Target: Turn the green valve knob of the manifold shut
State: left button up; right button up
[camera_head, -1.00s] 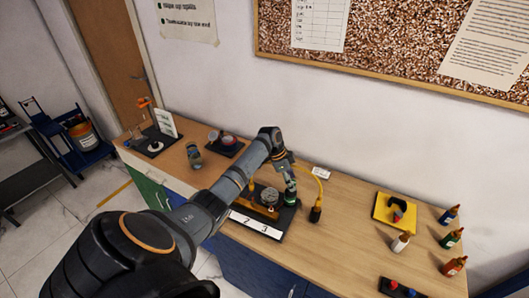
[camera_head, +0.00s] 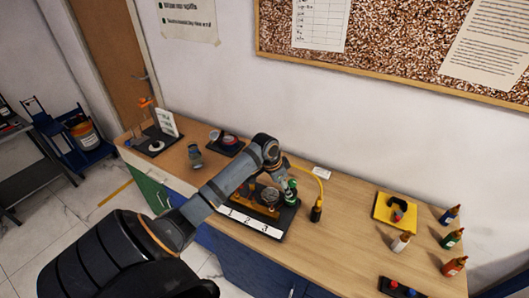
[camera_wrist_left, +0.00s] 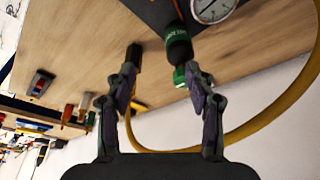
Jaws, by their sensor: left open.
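The manifold's dark base (camera_head: 285,222) stands at the middle of the bench, with a white strip numbered 1, 2, 3 (camera_head: 250,222) along its front. A round gauge (camera_head: 270,196) sits on it, also seen in the left wrist view (camera_wrist_left: 212,8). The green valve knob (camera_head: 291,190) is at the base's right side. In the left wrist view, the green knob (camera_wrist_left: 178,38) with white lettering lies ahead of the right finger. My left gripper (camera_wrist_left: 160,82) is open and empty; the knob is not between its fingers. In the head view my wrist partly covers the manifold.
A yellow hose (camera_head: 318,178) loops to a dark fitting (camera_head: 316,212) right of the manifold. A yellow tray (camera_head: 383,213) and several small bottles (camera_head: 452,238) stand at the bench's right. A dark stand (camera_head: 225,146) is at the left.

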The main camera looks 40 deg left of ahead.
pick_arm(q)
jog(key=shift+n+y, duration=0.5)
jog(key=shift+n, duration=0.2)
jog(key=s+d+f, duration=0.1)
jog(key=s+f, duration=0.1)
jog(key=f, duration=0.1)
jog(key=s+d+f, duration=0.2)
jog(key=s+f, duration=0.1)
jog(key=f, duration=0.1)
jog(key=s+d+f, duration=0.2)
jog(key=s+f, duration=0.1)
jog(key=shift+s+d+f+b, duration=0.1)
jog(key=shift+d+f+b, duration=0.15)
jog(key=shift+b, duration=0.15)
jog(key=s+d+f+n+y+b, duration=0.1)
jog(key=s+d+f+n, duration=0.1)
jog(key=s+f, duration=0.5)
jog(key=s+d, duration=0.1)
jog(key=s, duration=0.3)
jog(key=shift+s+d+n, duration=0.15)
jog(key=shift+d+n, duration=0.05)
jog(key=shift+n, duration=0.1)
